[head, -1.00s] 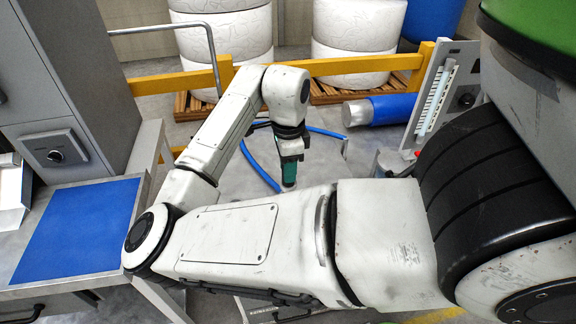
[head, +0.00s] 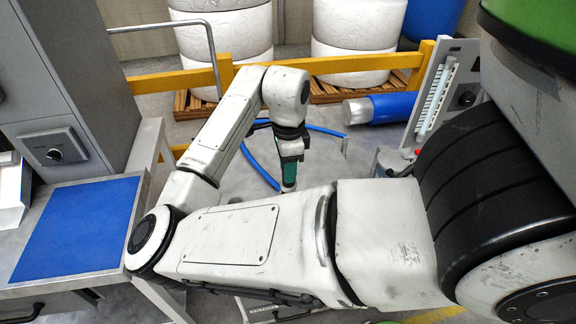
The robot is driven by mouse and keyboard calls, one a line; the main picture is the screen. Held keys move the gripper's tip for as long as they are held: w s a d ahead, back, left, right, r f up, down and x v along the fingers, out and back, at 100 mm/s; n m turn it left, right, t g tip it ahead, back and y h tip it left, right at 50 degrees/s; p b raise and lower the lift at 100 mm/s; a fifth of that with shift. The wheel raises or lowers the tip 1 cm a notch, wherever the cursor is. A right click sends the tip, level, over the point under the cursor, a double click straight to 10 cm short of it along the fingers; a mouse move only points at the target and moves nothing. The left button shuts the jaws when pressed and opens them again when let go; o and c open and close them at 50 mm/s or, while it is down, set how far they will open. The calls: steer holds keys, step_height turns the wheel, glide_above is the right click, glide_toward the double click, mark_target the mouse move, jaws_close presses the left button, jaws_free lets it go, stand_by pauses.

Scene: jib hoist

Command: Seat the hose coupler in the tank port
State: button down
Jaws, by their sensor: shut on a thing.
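My gripper (head: 291,152) hangs pointing down past my own arm link, near the middle of the head view. It is shut on the hose coupler (head: 289,172), a teal-green piece with a pale lower end. My arm link hides what lies directly below the coupler. A blue hose (head: 259,170) curves over the grey surface behind and beside it. I cannot make out the tank port.
A blue-topped bench (head: 78,228) and grey cabinet (head: 60,90) stand at left. A yellow rail (head: 345,66) crosses the back, before white drums (head: 352,35) on pallets. A blue cylinder (head: 392,107) lies behind right. A grey panel (head: 440,90) stands at right.

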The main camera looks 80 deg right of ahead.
steer(key=shift+f+b, duration=1.05)
steer(key=shift+f, duration=0.6)
steer(key=c, duration=0.7)
jaws_free()
steer(key=shift+r, duration=0.1)
step_height(320, 180, up, 11)
steer(key=shift+f, duration=0.1)
